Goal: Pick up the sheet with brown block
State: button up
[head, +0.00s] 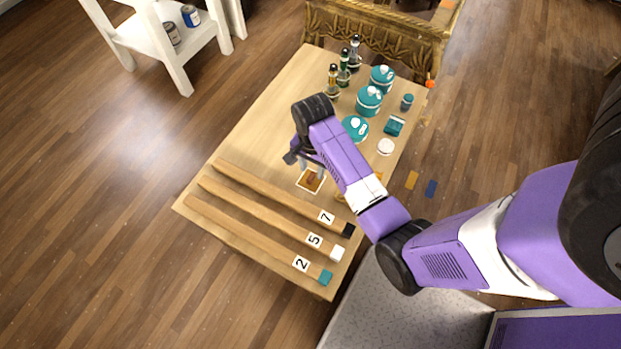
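A small white-edged sheet (302,187) lies on the wooden table, left of my arm. A brown block shape (312,179) shows in its middle; I cannot tell whether it is printed or solid. My gripper (306,164) is just above and behind the sheet, with its fingers pointing down. The fingers look spread apart, with nothing visible between them. The far part of the sheet is close to the fingertips; contact cannot be made out.
Several wooden bars (256,222) with numbered labels lie at the table's near side. Teal jars (369,101) and dark bottles (333,82) stand at the back right. A white round item (386,147) is right of my arm. The table's left part is clear.

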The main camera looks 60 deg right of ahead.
aim_at(311, 176)
notch_tip(311, 176, down, 4)
jog(key=shift+w+a+f, duration=0.1)
jog(key=shift+w, duration=0.05)
jog(key=shift+c, duration=0.2)
grip_shut()
notch_tip(311, 176, up, 20)
jog(key=p, duration=0.5)
dwell(0.6)
